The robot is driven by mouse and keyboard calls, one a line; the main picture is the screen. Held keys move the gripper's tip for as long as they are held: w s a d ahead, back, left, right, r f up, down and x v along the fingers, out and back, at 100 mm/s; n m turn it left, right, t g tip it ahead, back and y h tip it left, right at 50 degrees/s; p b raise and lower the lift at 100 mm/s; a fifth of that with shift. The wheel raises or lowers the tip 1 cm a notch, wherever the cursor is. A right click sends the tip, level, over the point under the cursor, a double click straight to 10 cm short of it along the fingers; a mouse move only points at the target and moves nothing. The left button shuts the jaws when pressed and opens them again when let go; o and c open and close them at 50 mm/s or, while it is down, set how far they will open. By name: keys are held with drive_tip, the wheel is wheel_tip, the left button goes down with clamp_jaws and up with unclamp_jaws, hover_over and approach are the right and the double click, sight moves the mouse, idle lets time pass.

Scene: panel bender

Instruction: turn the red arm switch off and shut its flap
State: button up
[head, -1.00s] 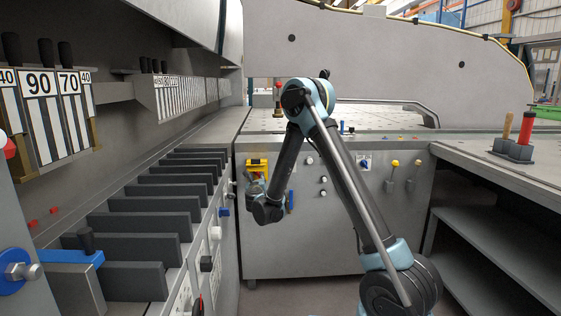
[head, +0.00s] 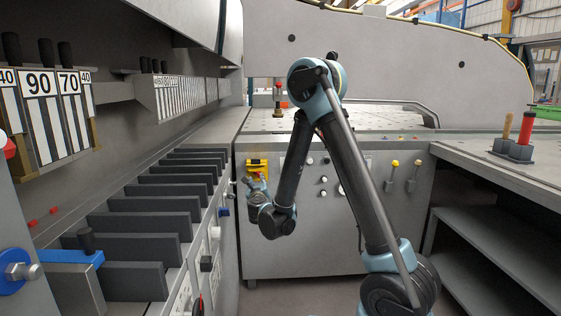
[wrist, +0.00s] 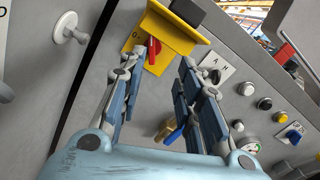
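The red arm switch (wrist: 153,50) sits on a yellow plate in the wrist view, with a mark like an "O" to its left. Its yellow flap (wrist: 183,27) stands out from the plate above the switch, so the red handle is uncovered. In the head view the yellow switch housing (head: 257,164) is on the front panel; the red handle cannot be made out there. My gripper (wrist: 160,68) is open and empty, its two blue-padded fingers apart on either side below the switch. In the head view my gripper (head: 255,183) is just below the housing.
A selector marked A and H (wrist: 214,76) is right of my right finger. A blue-handled brass valve (wrist: 173,133) lies below, between the fingers. A white knob (wrist: 68,28) projects at left. Several buttons (wrist: 265,103) and a gauge sit at right. Dark plates (head: 150,222) line the left machine.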

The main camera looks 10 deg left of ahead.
drive_tip(key=d+r+n+y, duration=0.3)
drive_tip(key=r+n+y, duration=0.1)
drive_tip(key=r+n, duration=0.4)
drive_tip(key=s+d+r+n+g+y, duration=0.2)
drive_tip(key=s+d+r+n+g, duration=0.2)
drive_tip(key=d+n, duration=0.3)
drive_tip(key=shift+s+d+r+n+g, duration=0.3)
drive_tip(key=shift+s+d+n, duration=0.1)
drive_tip(key=shift+n, duration=0.9)
drive_tip(key=shift+a, duration=0.15)
